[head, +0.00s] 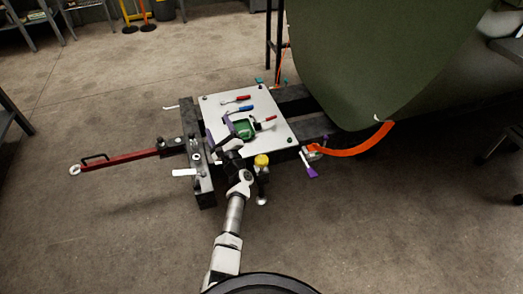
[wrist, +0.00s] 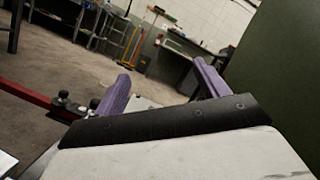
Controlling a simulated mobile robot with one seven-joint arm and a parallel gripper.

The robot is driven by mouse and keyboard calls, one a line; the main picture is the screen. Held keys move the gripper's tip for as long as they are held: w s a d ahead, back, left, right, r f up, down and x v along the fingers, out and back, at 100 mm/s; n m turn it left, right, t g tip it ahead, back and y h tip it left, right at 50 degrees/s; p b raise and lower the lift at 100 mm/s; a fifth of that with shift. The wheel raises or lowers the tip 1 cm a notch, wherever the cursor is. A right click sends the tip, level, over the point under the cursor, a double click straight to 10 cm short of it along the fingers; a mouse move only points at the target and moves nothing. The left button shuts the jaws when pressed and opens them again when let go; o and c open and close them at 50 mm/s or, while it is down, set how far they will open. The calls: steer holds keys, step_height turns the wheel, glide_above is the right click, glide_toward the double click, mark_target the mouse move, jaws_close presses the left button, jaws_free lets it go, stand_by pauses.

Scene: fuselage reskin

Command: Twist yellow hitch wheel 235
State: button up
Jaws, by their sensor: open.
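A yellow round knob (head: 261,160), likely the yellow hitch wheel, tops a short post at the front edge of the cart in the head view. My gripper (head: 220,131) is to its upper left, over the left part of the white cart top, apart from the yellow wheel. In the wrist view my gripper's two purple fingers (wrist: 162,88) stand wide apart with nothing between them. The wheel does not show in the wrist view.
The white cart top (head: 275,137) carries a green tool (head: 245,128), a red-handled tool (head: 235,99) and a blue-handled tool (head: 239,110). A red tow bar (head: 125,158) extends left. A green fuselage panel (head: 375,55) and orange strip (head: 360,145) lie right. Front floor is clear.

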steer(key=s+d+f+m+h+p, duration=0.2)
steer(key=d+f+m+h, duration=0.3)
steer(key=f, duration=0.4)
steer(key=m+g+h+p, duration=0.1)
steer(key=m+g+h, duration=0.1)
steer(key=m+h, duration=0.5)
glide_toward(261, 156)
steer(key=w+b, duration=0.2)
steer(key=w+d+m+y+b, duration=0.1)
steer(key=w+b, duration=0.1)
steer(key=w, duration=0.1)
steer(key=w+f+y+b, duration=0.1)
steer(key=w+b, duration=0.1)
steer(key=w, duration=0.1)
steer(key=shift+w+d+m+b, duration=0.2)
steer(key=shift+d+m+b, duration=0.1)
steer(key=shift+d+b, duration=0.05)
steer(key=shift+w+r+b, duration=0.2)
steer(key=shift+w+b, duration=0.2)
steer(key=shift+w, duration=0.45)
steer(key=c, duration=1)
steer(key=shift+o, duration=0.2)
